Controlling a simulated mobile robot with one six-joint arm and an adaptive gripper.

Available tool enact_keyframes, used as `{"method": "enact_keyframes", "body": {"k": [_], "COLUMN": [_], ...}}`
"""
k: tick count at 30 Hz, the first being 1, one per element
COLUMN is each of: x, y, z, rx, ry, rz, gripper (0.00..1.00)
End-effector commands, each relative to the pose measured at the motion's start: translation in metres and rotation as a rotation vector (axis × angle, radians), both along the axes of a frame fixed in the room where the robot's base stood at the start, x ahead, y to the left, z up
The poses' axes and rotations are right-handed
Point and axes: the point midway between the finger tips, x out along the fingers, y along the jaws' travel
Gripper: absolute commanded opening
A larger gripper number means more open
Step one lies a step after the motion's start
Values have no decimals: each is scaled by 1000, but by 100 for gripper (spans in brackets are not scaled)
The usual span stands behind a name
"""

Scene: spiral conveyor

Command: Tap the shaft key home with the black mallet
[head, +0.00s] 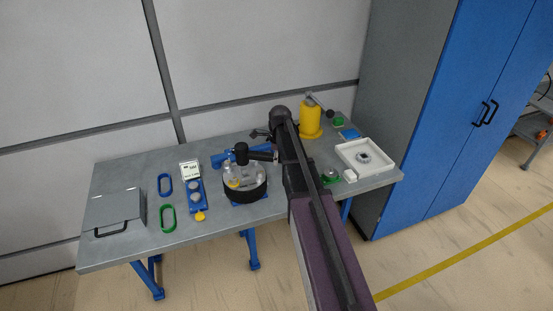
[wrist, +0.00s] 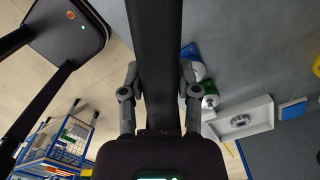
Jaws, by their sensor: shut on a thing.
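My gripper (wrist: 159,72) is shut on the handle of the black mallet (wrist: 158,30), a thick dark bar running between the two fingers in the wrist view. In the head view my gripper (head: 267,146) is over the middle of the bench. The black mallet's head (head: 241,149) sticks out to its left, above the back of a round black-sided unit (head: 246,194). That unit has silvery parts and a yellow piece on top. I cannot tell whether the mallet touches it. The shaft key is too small to make out.
A blue cabinet (head: 470,100) stands right.

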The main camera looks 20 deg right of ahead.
Motion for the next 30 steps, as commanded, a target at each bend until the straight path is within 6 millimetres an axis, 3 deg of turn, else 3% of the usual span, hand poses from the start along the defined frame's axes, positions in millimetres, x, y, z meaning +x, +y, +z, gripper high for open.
{"method": "enact_keyframes", "body": {"k": [2, 13, 30], "x": [0, 0, 0], "y": [0, 0, 0], "z": [12, 14, 50], "rx": [1, 1, 1], "ry": [-1, -1, -1], "rz": [0, 0, 0], "gripper": [0, 0, 0]}}
